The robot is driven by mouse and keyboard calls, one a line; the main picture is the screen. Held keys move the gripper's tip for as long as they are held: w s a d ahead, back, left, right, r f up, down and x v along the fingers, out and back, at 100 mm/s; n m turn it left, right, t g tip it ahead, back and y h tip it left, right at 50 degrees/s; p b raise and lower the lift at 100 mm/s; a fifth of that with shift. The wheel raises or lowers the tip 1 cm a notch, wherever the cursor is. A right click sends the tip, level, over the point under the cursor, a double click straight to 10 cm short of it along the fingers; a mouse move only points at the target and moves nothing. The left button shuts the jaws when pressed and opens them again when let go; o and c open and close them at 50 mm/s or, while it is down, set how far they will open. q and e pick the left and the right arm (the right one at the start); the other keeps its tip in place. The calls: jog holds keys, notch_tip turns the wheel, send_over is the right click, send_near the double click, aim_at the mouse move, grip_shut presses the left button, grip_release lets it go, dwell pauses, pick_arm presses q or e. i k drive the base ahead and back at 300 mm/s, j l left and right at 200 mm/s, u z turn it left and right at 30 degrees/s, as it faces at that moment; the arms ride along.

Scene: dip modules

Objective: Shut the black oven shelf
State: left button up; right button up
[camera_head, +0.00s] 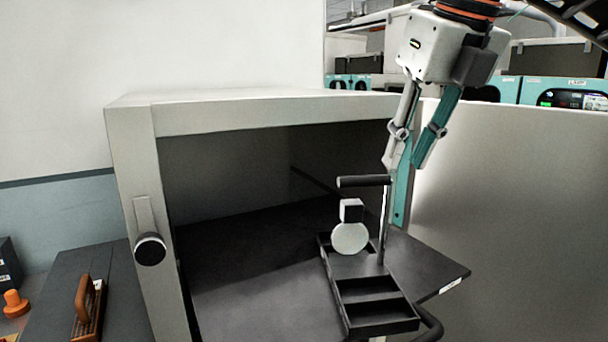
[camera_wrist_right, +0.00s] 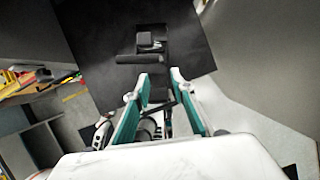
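The black oven shelf (camera_head: 432,262) is a flat dark plate inside a pale box-shaped oven (camera_head: 250,116). It sticks out past the oven's front at the right and fills much of the right wrist view (camera_wrist_right: 95,40). A dark bar handle (camera_head: 432,325) shows at its front edge, partly cut off by the frame. My right gripper (camera_head: 410,190) is open and empty, fingers pointing down, above the shelf's protruding part. Its two teal fingers also show in the right wrist view (camera_wrist_right: 159,76). My left gripper is not in view.
A black compartment tray (camera_head: 378,326) with a bar handle (camera_head: 363,181) on a post stands on the shelf, holding a white round piece (camera_head: 350,238). A pale panel (camera_head: 520,210) is at the right. An orange-handled tool (camera_head: 84,300) lies at the lower left.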

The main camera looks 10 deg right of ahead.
aim_at(260, 275)
jog(key=k, duration=1)
